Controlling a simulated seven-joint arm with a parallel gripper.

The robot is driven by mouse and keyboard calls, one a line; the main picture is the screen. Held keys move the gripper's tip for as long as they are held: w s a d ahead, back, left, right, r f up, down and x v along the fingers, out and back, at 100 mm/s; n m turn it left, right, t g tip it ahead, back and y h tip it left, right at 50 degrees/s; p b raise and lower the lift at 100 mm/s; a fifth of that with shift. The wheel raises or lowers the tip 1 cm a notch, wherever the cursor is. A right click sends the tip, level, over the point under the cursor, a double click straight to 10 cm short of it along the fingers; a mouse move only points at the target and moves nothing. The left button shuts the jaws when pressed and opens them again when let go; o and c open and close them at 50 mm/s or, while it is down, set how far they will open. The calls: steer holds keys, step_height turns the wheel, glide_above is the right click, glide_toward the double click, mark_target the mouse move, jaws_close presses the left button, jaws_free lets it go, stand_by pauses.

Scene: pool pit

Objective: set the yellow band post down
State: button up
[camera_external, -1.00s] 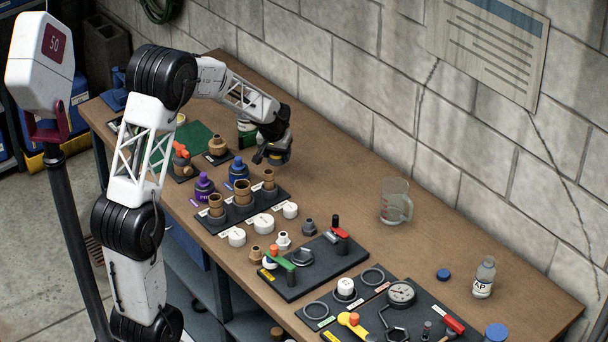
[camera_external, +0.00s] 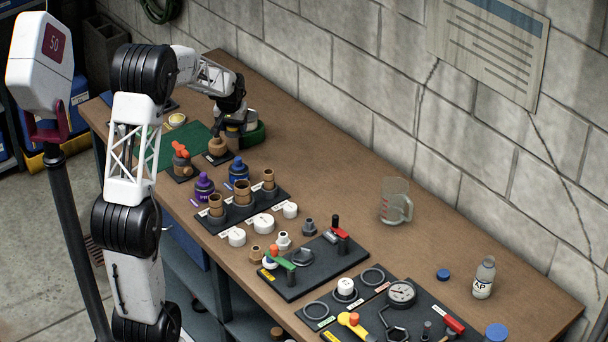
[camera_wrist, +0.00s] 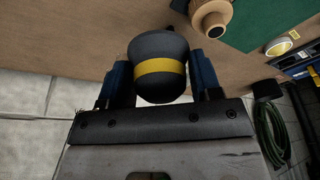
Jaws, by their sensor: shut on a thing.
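My gripper (camera_external: 232,118) is shut on the yellow band post, toward the far left part of the bench. In the wrist view the yellow band post (camera_wrist: 158,80) is a dark grey rounded piece with a yellow band around its middle. It sits between the two blue fingers of my gripper (camera_wrist: 160,72). In the external view the post is small and mostly hidden by the gripper, beside the brown spool-like piece (camera_external: 218,146). I cannot tell whether its bottom touches the bench.
A green-based white item (camera_external: 254,132) stands just right of my gripper. A green mat (camera_external: 188,143) and an orange-topped fitting (camera_external: 181,158) lie to the left. Purple (camera_external: 204,187) and blue (camera_external: 238,170) bottles stand in front. The bench behind, toward the wall, is clear.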

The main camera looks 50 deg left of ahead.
steer(key=s+a+n, duration=0.1)
steer(key=s+a, duration=0.8)
steer(key=a, duration=0.4)
glide_above(164, 154)
step_height(164, 154, down, 5)
steer(key=shift+s+d+n+y, duration=0.25)
steer(key=shift+d+n+y, duration=0.05)
steer(key=shift+d, duration=0.05)
steer(key=shift+f, duration=2)
steer(key=shift+f, duration=2)
